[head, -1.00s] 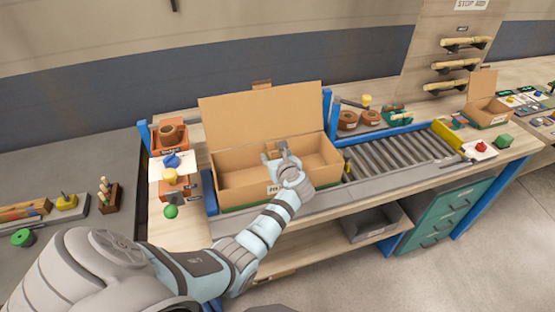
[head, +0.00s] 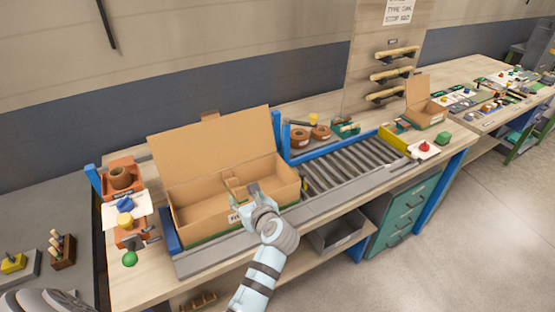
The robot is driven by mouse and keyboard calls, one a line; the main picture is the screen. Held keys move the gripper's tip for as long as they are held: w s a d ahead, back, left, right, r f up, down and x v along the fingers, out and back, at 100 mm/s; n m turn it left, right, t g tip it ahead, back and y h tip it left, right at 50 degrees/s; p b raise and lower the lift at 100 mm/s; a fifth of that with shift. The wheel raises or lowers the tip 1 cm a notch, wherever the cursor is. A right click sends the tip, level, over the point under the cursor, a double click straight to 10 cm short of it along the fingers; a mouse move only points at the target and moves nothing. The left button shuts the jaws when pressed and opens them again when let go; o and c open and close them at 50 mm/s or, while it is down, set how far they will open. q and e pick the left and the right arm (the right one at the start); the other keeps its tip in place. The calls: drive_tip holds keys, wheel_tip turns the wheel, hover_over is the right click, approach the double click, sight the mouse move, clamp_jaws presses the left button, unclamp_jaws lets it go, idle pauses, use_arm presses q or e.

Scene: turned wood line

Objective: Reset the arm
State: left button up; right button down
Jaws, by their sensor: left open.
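My left gripper (head: 243,190) is open at the front side of a large open cardboard box (head: 195,220). Its fingers reach over the box's front wall, and it partly hides the box's label and inside. I see nothing held between the fingers. The box's tall back flap (head: 212,155) stands up. My left arm comes up from the bottom of the view. My right gripper is not in view.
A roller conveyor (head: 345,165) runs right of the box. Left of the box are an orange bin (head: 122,181), a white sheet with coloured pieces and a green ball (head: 129,258). A smaller cardboard box (head: 428,108) stands at the right. Green drawers (head: 408,210) are below the bench.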

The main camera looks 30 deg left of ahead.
use_arm(q)
drive_tip(key=s+f+n+g+h, duration=0.1)
drive_tip(key=s+f+n+h, duration=0.1)
drive_tip(key=s+f+n, duration=0.35)
drive_tip(key=s+f+n+g+h, duration=0.1)
drive_tip(key=s+f+n+h, duration=0.15)
drive_tip(key=s+n, duration=0.55)
drive_tip(key=s+d+f+n+g+h, duration=0.1)
drive_tip(key=s+d+n+h, duration=0.3)
drive_tip(key=s, duration=0.3)
drive_tip(key=s+d+f+n+g+h, duration=0.1)
drive_tip(key=s+d+n, duration=0.4)
drive_tip(key=s+n, duration=0.15)
wheel_tip(320, 180, down, 22)
drive_tip(key=s+a+g+b, duration=0.1)
drive_tip(key=s+a+b, duration=0.1)
drive_tip(key=b, duration=0.1)
drive_tip(key=s+f+g+b, duration=0.1)
drive_tip(key=s+f+b, duration=0.1)
drive_tip(key=s+f, duration=1.2)
drive_tip(key=shift+s+a+f+n+g+b, duration=0.3)
drive_tip(key=shift+s+f, duration=0.05)
drive_tip(key=shift+f, duration=0.4)
